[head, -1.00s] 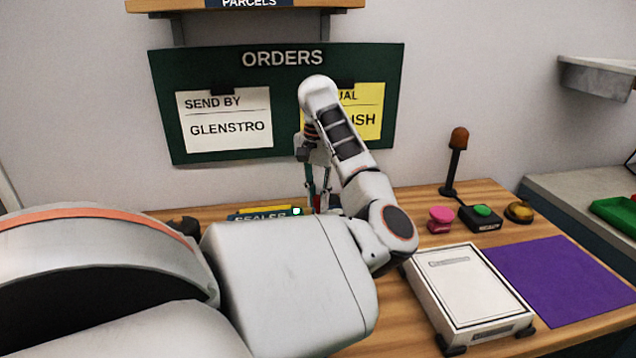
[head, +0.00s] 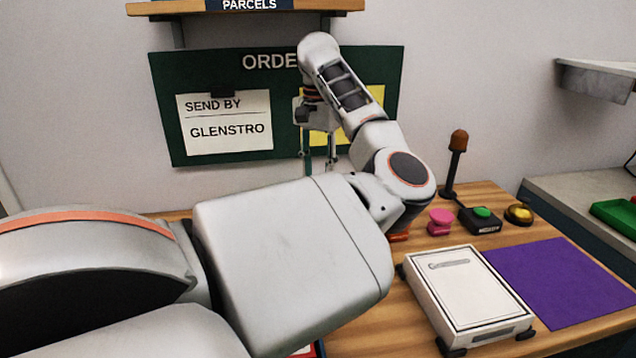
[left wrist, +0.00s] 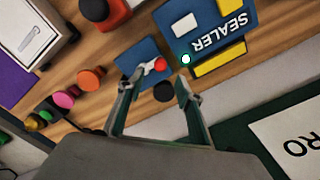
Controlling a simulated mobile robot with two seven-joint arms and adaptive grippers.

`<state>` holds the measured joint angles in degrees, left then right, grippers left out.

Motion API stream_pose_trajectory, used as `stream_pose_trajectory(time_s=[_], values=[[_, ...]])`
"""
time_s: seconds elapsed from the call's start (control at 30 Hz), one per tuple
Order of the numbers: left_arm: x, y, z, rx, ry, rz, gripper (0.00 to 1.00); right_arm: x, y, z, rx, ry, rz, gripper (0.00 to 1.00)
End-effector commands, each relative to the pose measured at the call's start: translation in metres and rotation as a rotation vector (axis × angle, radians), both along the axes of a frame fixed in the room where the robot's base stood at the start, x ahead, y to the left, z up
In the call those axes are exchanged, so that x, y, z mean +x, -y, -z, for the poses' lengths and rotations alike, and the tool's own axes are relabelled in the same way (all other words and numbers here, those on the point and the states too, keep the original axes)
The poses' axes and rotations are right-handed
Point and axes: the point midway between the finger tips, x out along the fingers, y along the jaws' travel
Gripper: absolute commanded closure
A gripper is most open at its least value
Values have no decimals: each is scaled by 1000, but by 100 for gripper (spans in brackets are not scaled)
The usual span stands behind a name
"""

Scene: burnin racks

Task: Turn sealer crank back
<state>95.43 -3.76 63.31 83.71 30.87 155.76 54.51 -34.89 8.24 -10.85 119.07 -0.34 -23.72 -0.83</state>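The sealer (left wrist: 222,22), a blue and yellow unit with a lit green-white lamp (left wrist: 185,59), shows in the left wrist view. Beside it is a blue base plate (left wrist: 134,56) with a crank (left wrist: 152,67), a pale lever with a red end. A black round knob (left wrist: 163,92) is close by. My left gripper (left wrist: 158,82) is open, its fingertips apart on either side of the crank in that view; I see no contact. In the head view my left gripper (head: 320,165) hangs in front of the orders board, and my arm hides the sealer. My right gripper is not in view.
On the wooden table stand a white scale (head: 468,290), a purple mat (head: 565,280), a pink knob (head: 440,222), a green button box (head: 483,218), a yellow button (head: 519,213) and a dark post with a brown top (head: 456,160). The orders board (head: 225,150) hangs behind.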

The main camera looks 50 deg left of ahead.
Motion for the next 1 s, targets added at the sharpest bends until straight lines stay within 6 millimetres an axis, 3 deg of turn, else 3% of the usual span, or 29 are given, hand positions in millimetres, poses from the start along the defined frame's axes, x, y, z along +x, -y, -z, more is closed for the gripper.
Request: stream_pose_trajectory(time_s=[0.1,0.27,1.0], values=[[0,0,-18,-1,1,1,64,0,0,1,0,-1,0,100],[0,0,-30,0,-1,0,64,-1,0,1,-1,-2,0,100],[0,0,-32,1,-1,0,64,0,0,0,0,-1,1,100]])
